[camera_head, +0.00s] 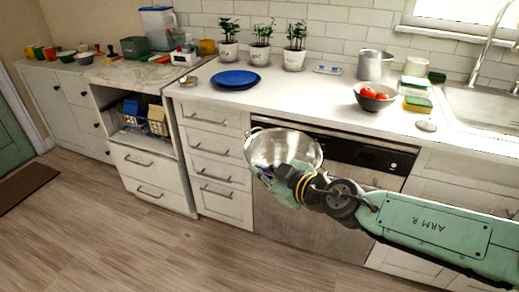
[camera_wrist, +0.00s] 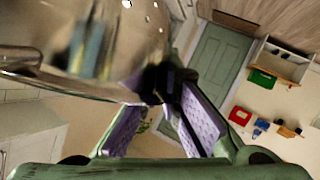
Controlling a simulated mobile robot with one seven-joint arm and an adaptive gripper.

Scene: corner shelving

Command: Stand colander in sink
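The shiny metal colander (camera_head: 284,150) is in the air in front of the counter's drawers and dishwasher, its open top facing up and somewhat tilted. My gripper (camera_head: 285,176) is at its near lower side and holds it. In the wrist view, the colander (camera_wrist: 110,30) fills the upper left, and my gripper's purple-padded fingers (camera_wrist: 158,92) close in at its edge. The exact grip point is partly hidden. The metal sink (camera_head: 480,104) is set in the counter at the far right, below a faucet (camera_head: 485,50); its right part is cut off.
A bowl with red fruit (camera_head: 374,98), a pot (camera_head: 375,64), sponges (camera_head: 418,104) and a grey oval item (camera_head: 426,126) stand left of the sink. Blue plates (camera_head: 235,78) and potted plants (camera_head: 262,48) are farther left. The counter's front middle is clear.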

